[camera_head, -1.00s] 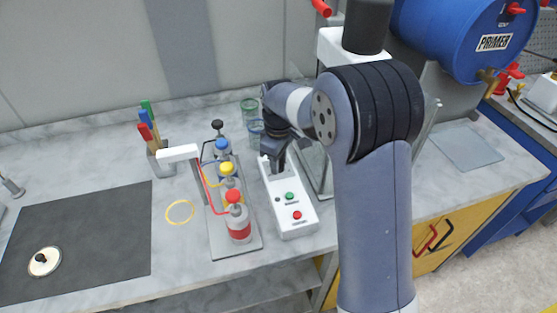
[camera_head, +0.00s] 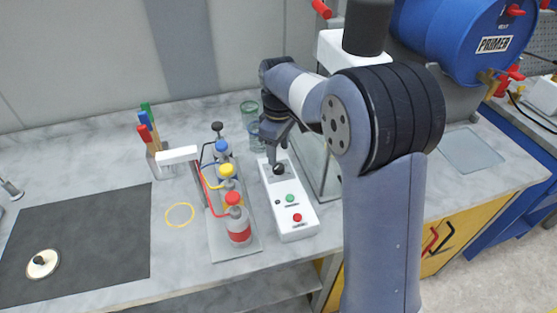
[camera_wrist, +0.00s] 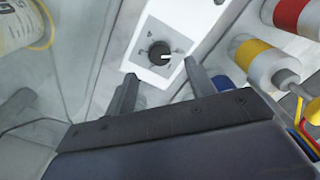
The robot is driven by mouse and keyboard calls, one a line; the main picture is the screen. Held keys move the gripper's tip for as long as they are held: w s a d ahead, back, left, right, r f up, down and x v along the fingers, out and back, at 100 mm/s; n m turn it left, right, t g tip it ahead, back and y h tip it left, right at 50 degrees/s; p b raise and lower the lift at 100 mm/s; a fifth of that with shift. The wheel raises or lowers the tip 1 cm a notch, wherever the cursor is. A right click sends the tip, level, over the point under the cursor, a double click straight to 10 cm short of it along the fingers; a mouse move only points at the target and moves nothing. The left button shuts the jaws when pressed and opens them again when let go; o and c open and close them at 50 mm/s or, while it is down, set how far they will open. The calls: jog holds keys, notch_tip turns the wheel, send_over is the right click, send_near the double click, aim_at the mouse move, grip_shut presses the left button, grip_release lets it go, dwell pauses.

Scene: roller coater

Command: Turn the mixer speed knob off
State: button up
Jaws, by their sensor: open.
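The mixer speed knob (camera_head: 279,169) is a round black knob on the far part of a white control box (camera_head: 284,229). In the wrist view the knob (camera_wrist: 160,53) sits on a grey plate, with its white pointer towards the right. The small marks around it are too small to read. My gripper (camera_head: 272,155) is over the far end of the box, close to the knob. In the wrist view my open gripper (camera_wrist: 160,74) has one finger on each side below the knob, with nothing held between them. Contact with the knob cannot be told.
A green button (camera_head: 290,198) and a red button (camera_head: 297,217) are on the same box. A rack (camera_head: 250,246) of bottles with red, yellow and blue caps stands close at its left. A clear glass panel (camera_head: 326,175) rises at its right.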

aim_at(278, 166)
notch_tip(278, 166, up, 5)
jog(key=shift+r, duration=0.15)
dwell(0.3)
notch_tip(278, 166, down, 11)
jog(key=shift+p, duration=0.4)
jog(key=shift+m, duration=0.3)
jog(key=shift+r, duration=0.15)
